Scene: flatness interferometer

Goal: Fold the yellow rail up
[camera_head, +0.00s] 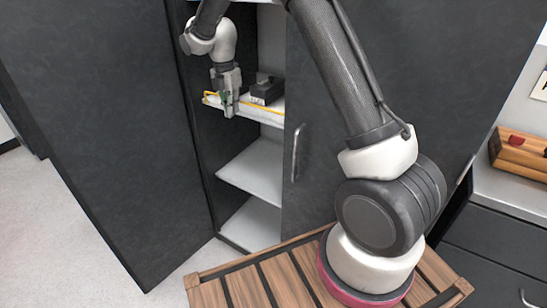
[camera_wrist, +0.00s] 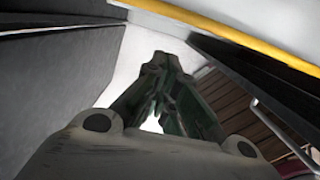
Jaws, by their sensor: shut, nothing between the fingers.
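The yellow rail (camera_head: 262,106) runs along the front of an upper cabinet shelf, with a short bend at its left end. It also crosses the upper right of the wrist view (camera_wrist: 235,37) as a yellow bar. My gripper (camera_head: 229,113) is shut and empty, pointing down in front of the shelf near the rail's left part and covering some of it. In the wrist view the closed dark green fingers (camera_wrist: 160,64) are below and left of the bar. I cannot tell whether they touch the rail.
A dark instrument (camera_head: 266,91) sits on the same shelf. Lower white shelves (camera_head: 252,172) look empty. Dark cabinet doors (camera_head: 110,130) stand at both sides of the opening, the right one with a handle (camera_head: 297,152). A drawer unit (camera_head: 505,245) stands at the right.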

